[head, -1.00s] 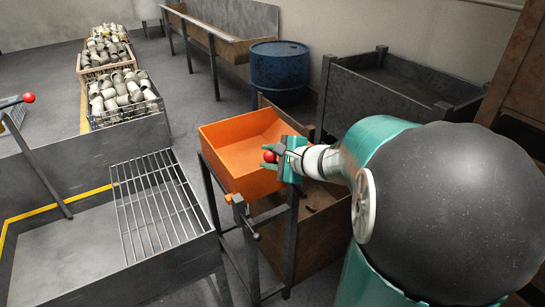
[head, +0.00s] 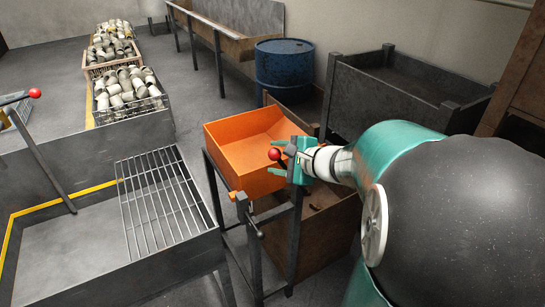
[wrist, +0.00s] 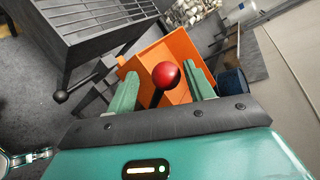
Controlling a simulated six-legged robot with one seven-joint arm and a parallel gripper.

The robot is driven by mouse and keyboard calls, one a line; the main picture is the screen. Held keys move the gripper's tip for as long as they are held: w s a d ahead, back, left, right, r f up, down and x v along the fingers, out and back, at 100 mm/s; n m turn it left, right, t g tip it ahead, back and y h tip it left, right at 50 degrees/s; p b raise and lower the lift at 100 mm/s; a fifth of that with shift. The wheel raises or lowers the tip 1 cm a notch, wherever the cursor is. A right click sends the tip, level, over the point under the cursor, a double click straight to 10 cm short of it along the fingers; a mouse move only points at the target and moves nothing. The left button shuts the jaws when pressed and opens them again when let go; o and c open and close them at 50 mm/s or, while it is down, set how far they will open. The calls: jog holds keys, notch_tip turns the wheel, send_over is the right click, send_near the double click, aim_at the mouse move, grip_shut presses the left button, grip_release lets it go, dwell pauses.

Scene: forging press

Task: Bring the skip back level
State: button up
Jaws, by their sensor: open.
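The orange skip (head: 240,143) sits on a dark metal stand in the middle of the head view, open at the top and empty as far as I see. I cannot tell surely how far it is tilted. A red ball knob (head: 274,154) on a dark lever stands at its right side. My gripper (head: 280,157) is open, with its green fingers on either side of the knob. In the wrist view the knob (wrist: 166,74) shows between the fingers with gaps on both sides, and the skip (wrist: 165,55) lies behind it. The lever's lower part is partly hidden.
A brown bin (head: 318,240) stands below and right of the skip. A grated table (head: 165,205) is at the left, with another red-knobbed lever (head: 35,93) beyond it. A blue drum (head: 284,68) and a grey bin (head: 400,95) stand behind.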

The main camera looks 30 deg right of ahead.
jog(key=v, duration=1.1)
jog(key=shift+s, duration=0.3)
jog(key=shift+d, duration=0.1)
jog(key=s+a+f+n+g+h, duration=0.1)
jog(key=s+a+n+g+h, duration=0.1)
jog(key=a+n, duration=0.7)
jog(key=s+a+f+n+g+h, duration=0.1)
jog(key=s+a+n+g+h, duration=0.1)
jog(key=s+a+n+g, duration=0.3)
jog(key=s+a+n, duration=0.1)
jog(key=a+n, duration=0.3)
jog(key=n, duration=0.2)
jog(key=shift+s+a+f, duration=0.15)
jog(key=shift+s+a, duration=0.15)
jog(key=shift+s, duration=0.05)
jog(key=shift+c, duration=0.2)
